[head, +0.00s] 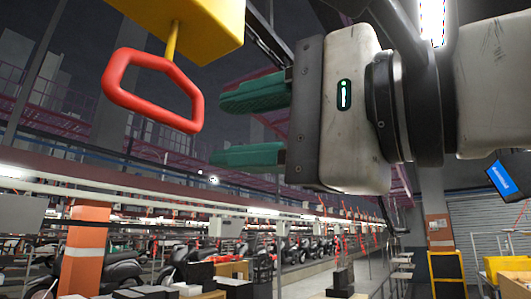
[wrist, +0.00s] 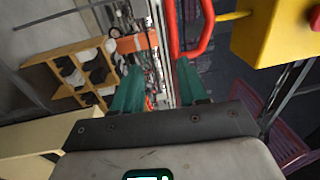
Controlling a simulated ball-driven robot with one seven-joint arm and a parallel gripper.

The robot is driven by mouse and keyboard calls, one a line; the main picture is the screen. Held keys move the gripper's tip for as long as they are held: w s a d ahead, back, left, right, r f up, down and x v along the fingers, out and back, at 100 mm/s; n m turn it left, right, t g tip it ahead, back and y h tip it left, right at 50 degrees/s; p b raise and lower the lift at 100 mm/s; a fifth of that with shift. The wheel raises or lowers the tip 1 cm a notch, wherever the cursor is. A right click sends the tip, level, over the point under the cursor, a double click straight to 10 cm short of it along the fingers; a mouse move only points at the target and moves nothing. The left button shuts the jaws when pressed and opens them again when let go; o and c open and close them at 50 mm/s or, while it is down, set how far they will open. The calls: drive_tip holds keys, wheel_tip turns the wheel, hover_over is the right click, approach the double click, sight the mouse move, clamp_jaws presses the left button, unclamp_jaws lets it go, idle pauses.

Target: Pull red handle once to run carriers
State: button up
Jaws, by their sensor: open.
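The red handle (head: 150,88) is a loop hanging from a yellow rod under a yellow box (head: 195,22), at the upper left of the head view. In the wrist view the handle (wrist: 207,30) shows at the top, beyond the fingertips, with the yellow box (wrist: 270,35) to its right. My gripper (head: 222,130) has two green fingers, one above the other, spread apart and empty. It is to the right of the handle in the head view, its fingers pointing left. The wrist view shows the fingers (wrist: 158,80) apart, and no contact with the handle is visible.
Several scooters (head: 190,258) stand along the line below. An orange and white pillar (head: 84,250) is at lower left. A wooden shelf with cubbies (wrist: 80,75) shows in the wrist view. The space between my fingers and the handle looks clear.

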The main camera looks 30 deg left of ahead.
sight(162, 114)
drive_tip(key=shift+g+y, duration=0.3)
drive_tip(key=shift+g, duration=0.2)
drive_tip(key=a+r, duration=0.1)
drive_tip(key=a, duration=0.2)
drive_tip(key=a+r+p, duration=0.1)
drive_tip(key=a, duration=0.2)
drive_tip(key=s+a+r, duration=0.1)
drive_tip(key=a, duration=0.2)
drive_tip(key=shift+a+r, duration=0.3)
drive_tip(key=shift+a, duration=0.1)
clamp_jaws()
